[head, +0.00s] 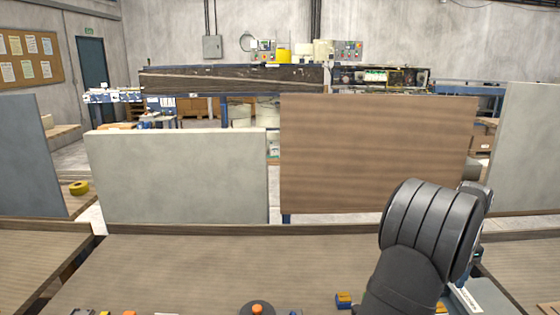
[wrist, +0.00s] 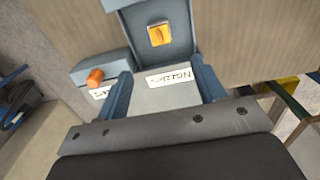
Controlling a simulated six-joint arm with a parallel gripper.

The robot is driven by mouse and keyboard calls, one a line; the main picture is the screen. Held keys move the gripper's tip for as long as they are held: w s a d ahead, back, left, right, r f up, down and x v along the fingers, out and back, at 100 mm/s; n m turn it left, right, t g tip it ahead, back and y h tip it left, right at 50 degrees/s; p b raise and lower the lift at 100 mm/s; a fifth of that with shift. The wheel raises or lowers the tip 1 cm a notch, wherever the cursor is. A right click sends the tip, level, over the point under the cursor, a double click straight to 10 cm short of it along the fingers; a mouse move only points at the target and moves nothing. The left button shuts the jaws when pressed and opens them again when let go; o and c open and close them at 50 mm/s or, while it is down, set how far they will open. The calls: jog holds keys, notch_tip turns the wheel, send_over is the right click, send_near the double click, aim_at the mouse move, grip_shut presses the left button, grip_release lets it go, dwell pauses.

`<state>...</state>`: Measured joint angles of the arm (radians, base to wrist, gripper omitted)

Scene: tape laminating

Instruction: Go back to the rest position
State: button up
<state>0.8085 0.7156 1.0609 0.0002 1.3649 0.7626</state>
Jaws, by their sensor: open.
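My gripper (wrist: 163,88) shows in the wrist view as two blue-grey fingers spread apart on a grey bolted bar, with nothing held between them. Beyond the fingers is a blue-grey control box with a yellow knob (wrist: 160,35) and a white label (wrist: 170,77). To its left is a smaller box with an orange button (wrist: 95,77) and a partly covered label. I cannot tell whether the fingers touch these boxes. In the head view my dark arm stands at the lower right, and it hides the gripper.
A pale grey panel (head: 180,180) and a brown wooden panel (head: 375,150) stand upright behind the wooden worktop (head: 200,265). An orange button (head: 257,309) and a yellow part (head: 344,298) are at the front edge. A yellow tape roll (head: 79,187) lies at left. The worktop's middle is clear.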

notch_tip(320, 180, down, 15)
jog(key=shift+r, duration=0.1)
notch_tip(320, 180, up, 9)
jog(key=shift+f, duration=0.1)
jog(key=shift+r, duration=0.55)
